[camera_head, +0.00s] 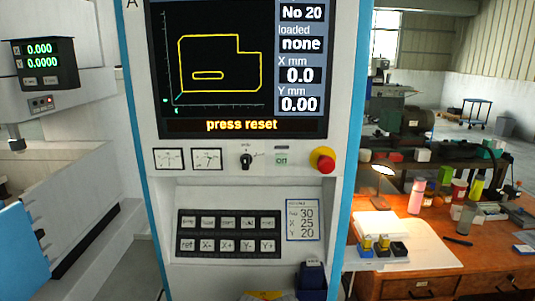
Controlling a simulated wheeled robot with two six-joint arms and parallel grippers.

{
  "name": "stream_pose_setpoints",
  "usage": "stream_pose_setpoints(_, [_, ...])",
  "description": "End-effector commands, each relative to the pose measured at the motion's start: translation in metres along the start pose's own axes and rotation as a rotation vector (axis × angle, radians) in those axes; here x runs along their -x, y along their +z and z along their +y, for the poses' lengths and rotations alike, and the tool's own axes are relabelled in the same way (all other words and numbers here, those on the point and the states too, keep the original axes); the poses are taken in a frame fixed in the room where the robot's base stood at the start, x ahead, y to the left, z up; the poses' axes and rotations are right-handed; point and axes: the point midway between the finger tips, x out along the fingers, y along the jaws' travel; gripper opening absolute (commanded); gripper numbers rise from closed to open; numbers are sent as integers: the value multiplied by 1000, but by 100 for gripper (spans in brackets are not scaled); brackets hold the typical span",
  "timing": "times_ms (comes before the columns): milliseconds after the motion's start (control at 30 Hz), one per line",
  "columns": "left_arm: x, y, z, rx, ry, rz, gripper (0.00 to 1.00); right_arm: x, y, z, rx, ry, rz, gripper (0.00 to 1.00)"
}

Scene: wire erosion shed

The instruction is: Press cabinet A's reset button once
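Cabinet A (258,188) stands upright in the middle, a pale panel with blue side edges and a letter A at its top left corner. Its screen (220,85) shows a yellow outline and the words "press reset", with No 20, loaded none, X 0.0 and Y 0.00. Below is a dark keypad (228,234) with two rows of pale keys. The lower row reads ref, X-, X+, Y-, Y+. The upper row's labels are too small to read surely, so I cannot tell which is reset.
A red emergency knob (323,160) on a yellow collar, a black selector (246,160) and a green "on" light (281,160) sit above the keypad. A card (302,220) reads 30, 25, 20. A wooden desk (480,263) with a lamp (382,170) stands right.

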Motion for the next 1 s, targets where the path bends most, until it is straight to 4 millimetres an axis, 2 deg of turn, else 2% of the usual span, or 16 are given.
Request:
stream_pose_setpoints(67, [0, 0, 0, 0, 0, 0, 47, 0, 0, 0, 0, 0, 0, 50])
stream_pose_setpoints(500, [0, 0, 0, 0, 0, 0, 47, 0, 0, 0, 0, 0, 0, 2])
stream_pose_setpoints(1000, [0, 0, 0, 0, 0, 0, 47, 0, 0, 0, 0, 0, 0, 0])
